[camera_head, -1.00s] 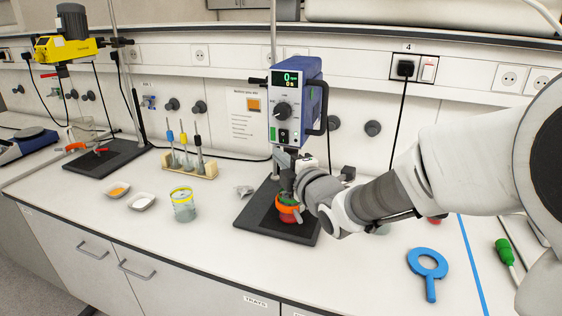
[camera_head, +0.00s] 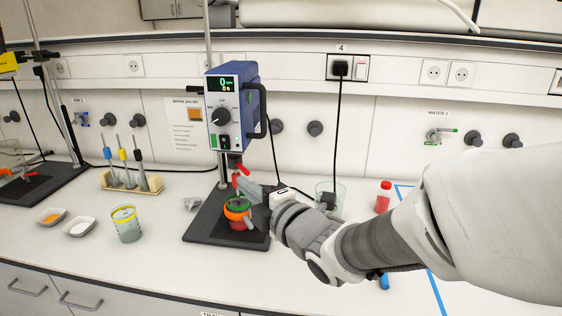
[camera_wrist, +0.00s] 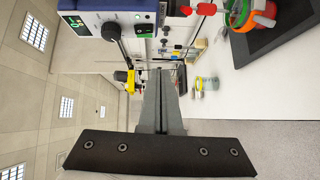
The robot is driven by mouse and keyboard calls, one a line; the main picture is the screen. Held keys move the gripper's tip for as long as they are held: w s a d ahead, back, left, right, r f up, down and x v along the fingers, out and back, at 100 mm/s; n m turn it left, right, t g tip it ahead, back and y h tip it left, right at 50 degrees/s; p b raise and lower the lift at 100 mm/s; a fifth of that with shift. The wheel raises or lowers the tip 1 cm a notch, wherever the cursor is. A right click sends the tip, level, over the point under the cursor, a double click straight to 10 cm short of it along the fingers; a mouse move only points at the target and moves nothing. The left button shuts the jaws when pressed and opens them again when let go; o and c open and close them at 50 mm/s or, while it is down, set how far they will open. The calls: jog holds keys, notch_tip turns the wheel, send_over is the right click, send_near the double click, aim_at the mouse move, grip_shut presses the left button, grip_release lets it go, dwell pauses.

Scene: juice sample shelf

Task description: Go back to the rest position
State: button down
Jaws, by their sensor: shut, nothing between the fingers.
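My gripper (camera_head: 246,188) is in front of the stirrer stand, close to the orange-ringed vessel in the head view. In the wrist view my gripper (camera_wrist: 161,75) shows its two fingers pressed together, with nothing between them. The vessel with the orange ring (camera_head: 238,208) stands on the black base plate (camera_head: 205,228) below the blue overhead stirrer (camera_head: 232,105). The vessel also shows at the top right of the wrist view (camera_wrist: 250,14), apart from the fingers. My arm partly hides the bench to the right.
A jar with a yellow rim (camera_head: 126,226), two small dishes (camera_head: 80,228) and a rack of tools (camera_head: 130,182) stand to the left. A glass beaker (camera_head: 330,192) and a red-capped bottle (camera_head: 383,197) stand behind my arm. The bench front at left centre is clear.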

jog(key=s+d+m+g+h+p, duration=0.1)
jog(key=s+d+m+h, duration=0.1)
jog(key=d+m+h, duration=0.45)
jog(key=s+d+m+g+h+p, duration=0.15)
jog(key=d+m+h, duration=0.25)
jog(key=d+m, duration=0.55)
jog(key=s+d+f+m+g, duration=0.1)
jog(key=s+d+m, duration=0.3)
jog(key=s, duration=0.4)
jog(key=s+d+f+m+g, duration=0.1)
jog(key=s+d+m+g, duration=0.2)
jog(key=s, duration=0.5)
jog(key=shift+s+d+m+g+h, duration=0.3)
jog(key=shift+m+g, duration=0.35)
jog(key=shift+m, duration=0.55)
jog(key=shift+w+f, duration=0.1)
